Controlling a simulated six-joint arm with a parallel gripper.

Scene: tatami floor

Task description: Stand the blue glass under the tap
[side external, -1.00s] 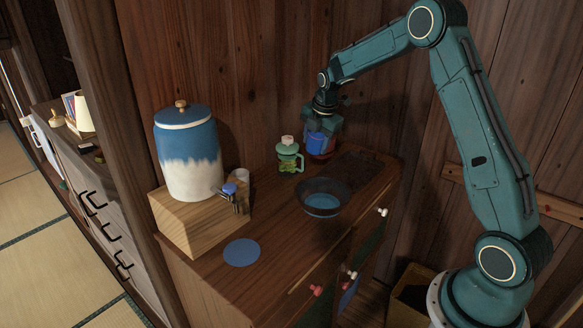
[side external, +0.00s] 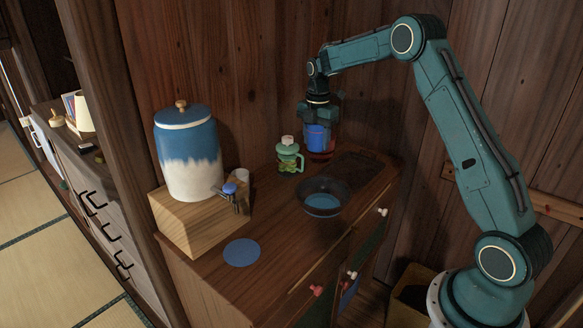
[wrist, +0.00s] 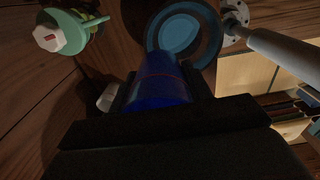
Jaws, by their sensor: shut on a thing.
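The blue glass (side external: 317,137) is held in my gripper (side external: 318,122), upright as far as I can tell, above the back of the cabinet top. In the wrist view the blue glass (wrist: 161,80) fills the space between the dark jaws, which are shut on it. The tap (side external: 231,193) has a blue knob and sticks out from the front of a blue and white water crock (side external: 189,155) on a wooden block. The tap is well to the left of my gripper. A flat blue disc (side external: 241,252) lies on the cabinet top in front of the tap.
A green jug with a pale lid (side external: 289,157) stands left of my gripper. A dark bowl (side external: 323,198) with a blue inside sits in front. A reddish container (side external: 322,155) shows just below the glass. A dark tray (side external: 364,166) lies at the right. A small white cup (side external: 242,175) stands behind the tap.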

